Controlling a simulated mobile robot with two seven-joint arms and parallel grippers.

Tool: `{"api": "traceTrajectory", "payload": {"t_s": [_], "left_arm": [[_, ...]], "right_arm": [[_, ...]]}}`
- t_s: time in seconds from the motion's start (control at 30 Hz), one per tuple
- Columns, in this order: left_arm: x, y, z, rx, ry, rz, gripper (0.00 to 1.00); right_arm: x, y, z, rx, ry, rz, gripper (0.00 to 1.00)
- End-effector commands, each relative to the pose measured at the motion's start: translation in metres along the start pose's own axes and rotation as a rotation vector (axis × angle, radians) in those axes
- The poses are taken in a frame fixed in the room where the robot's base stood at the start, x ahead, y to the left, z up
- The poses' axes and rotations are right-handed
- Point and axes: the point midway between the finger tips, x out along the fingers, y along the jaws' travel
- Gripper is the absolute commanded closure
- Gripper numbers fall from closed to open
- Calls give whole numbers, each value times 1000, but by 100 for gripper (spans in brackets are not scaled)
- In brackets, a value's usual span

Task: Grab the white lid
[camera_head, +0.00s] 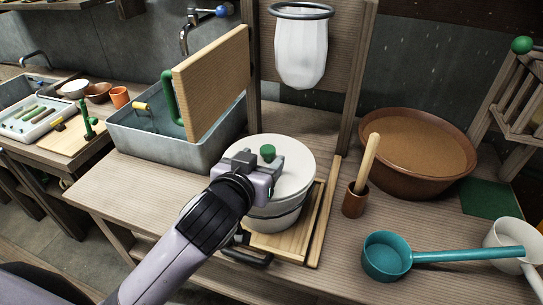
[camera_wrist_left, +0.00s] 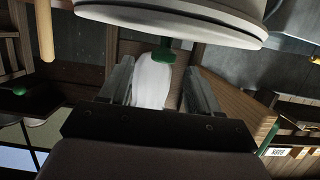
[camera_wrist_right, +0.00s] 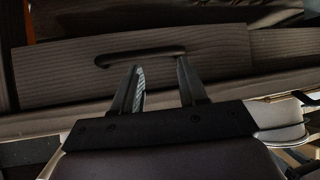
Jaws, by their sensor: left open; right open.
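The white lid (camera_head: 300,165) is round with a green knob (camera_head: 268,151) and sits on a white pot (camera_head: 275,222). The pot stands on a light wooden board (camera_head: 307,222). My left gripper (camera_head: 268,166) is open at the lid, close to the knob, and its arm hides part of the pot. In the left wrist view the lid (camera_wrist_left: 175,22) is at the top and the knob (camera_wrist_left: 165,58) is near the gap between the open fingers (camera_wrist_left: 160,85). My right gripper (camera_wrist_right: 158,85) is open and empty, facing a dark handle (camera_wrist_right: 140,54) on a wooden front.
A wooden pestle (camera_head: 367,160) in a cup, a brown bowl (camera_head: 415,145) and a teal ladle (camera_head: 385,258) stand to the right.

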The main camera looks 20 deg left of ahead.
Motion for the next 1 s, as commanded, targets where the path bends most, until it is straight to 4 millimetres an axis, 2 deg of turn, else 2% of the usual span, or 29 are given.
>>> {"api": "traceTrajectory", "payload": {"t_s": [0.23,0.5,0.63,0.87,0.9,0.97,1.0], "left_arm": [[21,-2,-1,2,-1,-1,38],[54,-4,0,2,0,1,38],[61,-4,1,1,-1,1,38],[62,-4,1,0,0,2,38],[62,-4,1,0,0,2,41],[62,-4,1,0,0,2,61],[62,-4,1,0,0,1,74]], "right_arm": [[-4,-1,0,1,-9,-1,57],[-7,-1,-4,1,-8,-1,57],[-7,-1,-5,1,-7,-1,57],[-6,-1,-6,0,-5,-1,57],[-6,-1,-6,0,-5,-1,57],[-6,-1,-6,0,-5,-1,57],[-6,-1,-6,0,-4,-1,57]]}}
